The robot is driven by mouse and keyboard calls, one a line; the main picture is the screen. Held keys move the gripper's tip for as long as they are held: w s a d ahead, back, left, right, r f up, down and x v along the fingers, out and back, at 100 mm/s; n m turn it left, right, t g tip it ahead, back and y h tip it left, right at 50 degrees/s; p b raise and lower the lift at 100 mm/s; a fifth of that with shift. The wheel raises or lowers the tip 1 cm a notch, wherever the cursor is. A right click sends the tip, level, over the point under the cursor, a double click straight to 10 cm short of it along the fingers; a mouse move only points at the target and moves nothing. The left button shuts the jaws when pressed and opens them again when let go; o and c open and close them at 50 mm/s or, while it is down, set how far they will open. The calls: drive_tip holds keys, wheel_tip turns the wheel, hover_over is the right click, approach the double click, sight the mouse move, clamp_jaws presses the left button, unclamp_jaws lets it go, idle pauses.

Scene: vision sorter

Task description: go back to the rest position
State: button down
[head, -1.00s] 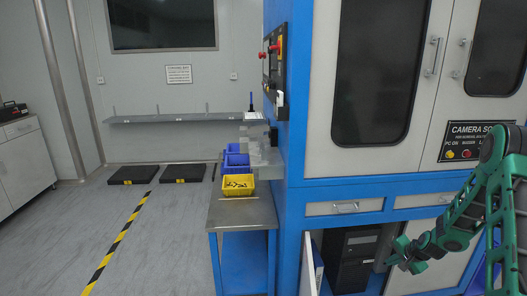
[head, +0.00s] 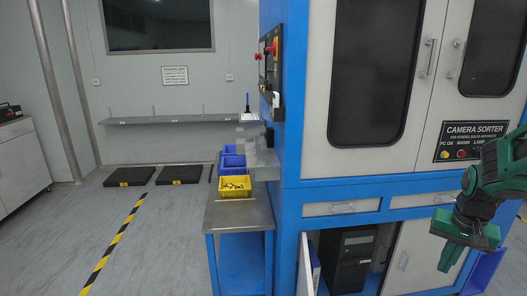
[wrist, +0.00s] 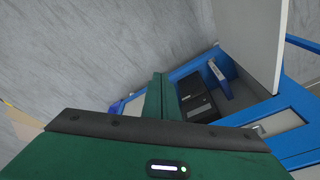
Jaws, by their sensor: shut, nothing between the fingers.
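My gripper (head: 447,258) is at the lower right of the head view, in front of the lower cabinet of the camera sorter (head: 345,185). Its green fingers point down and are together, with nothing between them. In the wrist view my gripper (wrist: 160,85) also shows shut and empty, above the floor and the open lower compartment. My green arm comes in from the right edge of the head view.
The sorter's lower door (head: 408,262) stands open beside a black computer (head: 348,262). A yellow bin (head: 235,193) with dark parts sits on a metal-topped stand (head: 238,215), with blue bins (head: 232,161) behind. The floor at left (head: 60,235) is clear.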

drive_tip(key=s+a+r+g, duration=0.1)
drive_tip(key=s+a+r, duration=0.1)
drive_tip(key=s, duration=0.7)
drive_tip(key=s+a+r+n+y, duration=0.1)
drive_tip(key=s+a+r, duration=0.2)
drive_tip(key=s, duration=0.7)
drive_tip(key=shift+s+a+r+g, duration=0.15)
drive_tip(key=shift+s+a+g, duration=0.2)
drive_tip(key=shift+a, duration=0.3)
